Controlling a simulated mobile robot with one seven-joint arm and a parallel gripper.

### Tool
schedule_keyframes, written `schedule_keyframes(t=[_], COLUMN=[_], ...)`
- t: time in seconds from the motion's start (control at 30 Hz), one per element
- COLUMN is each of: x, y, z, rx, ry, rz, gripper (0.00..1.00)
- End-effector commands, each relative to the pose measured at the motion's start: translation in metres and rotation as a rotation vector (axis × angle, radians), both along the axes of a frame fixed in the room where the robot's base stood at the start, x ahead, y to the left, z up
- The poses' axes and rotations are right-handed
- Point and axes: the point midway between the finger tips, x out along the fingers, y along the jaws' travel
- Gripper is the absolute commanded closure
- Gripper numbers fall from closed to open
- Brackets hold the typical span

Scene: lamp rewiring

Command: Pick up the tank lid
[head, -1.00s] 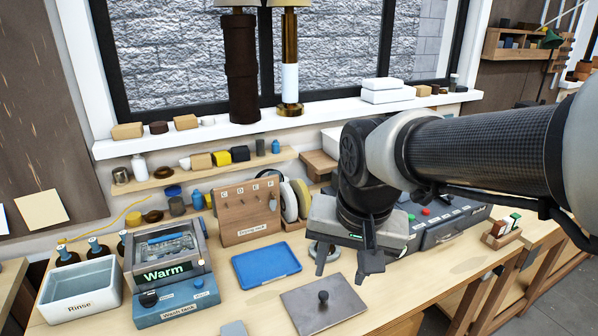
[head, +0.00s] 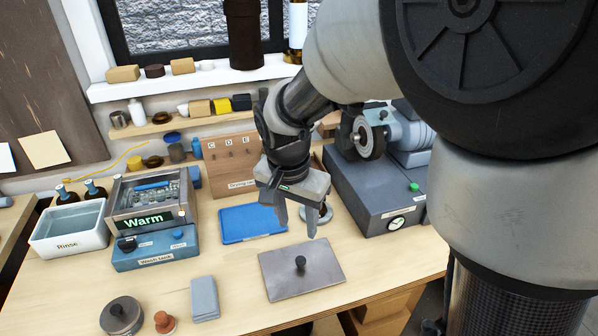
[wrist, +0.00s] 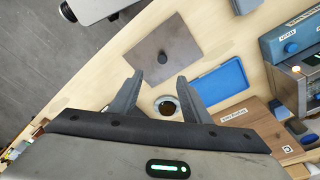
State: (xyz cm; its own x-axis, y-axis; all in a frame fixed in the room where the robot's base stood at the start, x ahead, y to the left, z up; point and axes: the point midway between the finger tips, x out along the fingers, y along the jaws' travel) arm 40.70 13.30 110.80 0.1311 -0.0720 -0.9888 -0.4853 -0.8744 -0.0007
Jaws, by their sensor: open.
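The tank lid (head: 284,273) is a flat grey square plate with a dark round knob (head: 300,263) in its middle, lying on the wooden bench. It also shows in the wrist view (wrist: 182,38), ahead of my fingertips. My gripper (head: 297,230) is open and empty, pointing down above the bench, behind the lid in the head view. The wash tank (head: 155,255), labelled Wash tank with a lit "Warm" sign, stands to the left, open on top with things inside.
A blue tray (head: 240,238) lies behind the lid, near a small round stand (head: 325,213). A grinder on a grey box (head: 372,190) stands at right. A white Rinse basin (head: 50,243) is far left. Grey pads (head: 204,310) and a round metal pot (head: 122,318) are in front.

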Motion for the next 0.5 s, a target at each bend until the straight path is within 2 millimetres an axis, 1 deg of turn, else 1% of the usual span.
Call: schedule_keyframes(t=[0.03, 0.3, 0.4, 0.5], x=[0.0, 0.008, 0.011, 0.013], y=[-0.001, -0.006, -0.008, -0.008], z=[-0.011, -0.07, -0.088, -0.1], rx=[-0.003, -0.004, -0.003, -0.002], ry=[0.004, 0.005, 0.005, 0.003], rz=[0.0, -0.001, -0.001, 0.001], gripper=[0.57, 0.57, 0.57, 0.57])
